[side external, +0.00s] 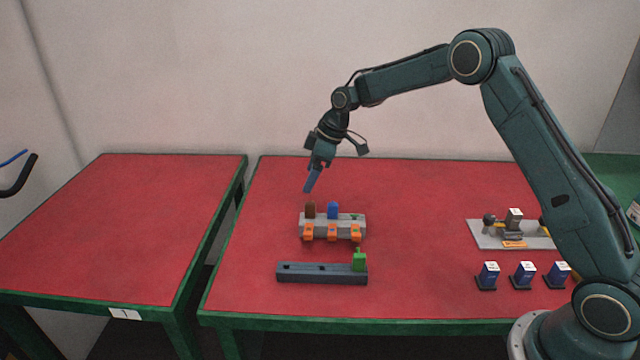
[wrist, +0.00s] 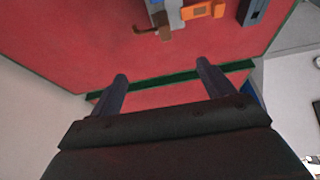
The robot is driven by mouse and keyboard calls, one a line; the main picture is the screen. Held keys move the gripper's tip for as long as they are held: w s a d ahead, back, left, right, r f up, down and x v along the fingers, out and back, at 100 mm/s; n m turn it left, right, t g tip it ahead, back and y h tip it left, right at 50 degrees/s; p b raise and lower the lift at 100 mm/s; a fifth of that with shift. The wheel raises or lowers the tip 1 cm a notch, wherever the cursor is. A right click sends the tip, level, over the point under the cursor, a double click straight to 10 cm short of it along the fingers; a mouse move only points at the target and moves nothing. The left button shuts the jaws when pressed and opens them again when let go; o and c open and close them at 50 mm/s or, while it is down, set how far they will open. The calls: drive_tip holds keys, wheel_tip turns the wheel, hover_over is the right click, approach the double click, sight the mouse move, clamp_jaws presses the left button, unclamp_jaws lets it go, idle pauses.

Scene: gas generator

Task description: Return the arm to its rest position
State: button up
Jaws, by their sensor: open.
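My gripper (side external: 312,180) hangs above the red table in the side view, a little above and behind the grey block holder. In the wrist view my gripper (wrist: 162,78) shows two dark fingers spread apart with nothing between them. The grey holder (side external: 345,220) carries a brown piece (side external: 310,210), a blue piece (side external: 333,210) and orange clips (side external: 332,232) along its front. In the wrist view the brown piece (wrist: 163,30) and an orange clip (wrist: 203,11) show at the top, apart from the fingers.
A dark rail (side external: 320,274) with a green piece (side external: 359,260) lies in front of the holder. Several blue blocks (side external: 523,275) and a grey plate with fittings (side external: 490,238) are at the right. A second red table (side external: 120,225) stands left across a gap.

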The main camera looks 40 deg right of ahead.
drive_tip(key=s+a+r+m+t+h, duration=0.15)
drive_tip(key=s+r+m, duration=0.25)
drive_tip(key=s+r, duration=1.45)
drive_tip(key=s+f+m+h, duration=0.1)
drive_tip(key=s+m, duration=0.3)
drive_tip(key=s, duration=2)
drive_tip(key=shift+s+d+m+t, duration=0.15)
drive_tip(key=shift+s+m+t, duration=0.2)
drive_tip(key=shift+m+t, duration=0.1)
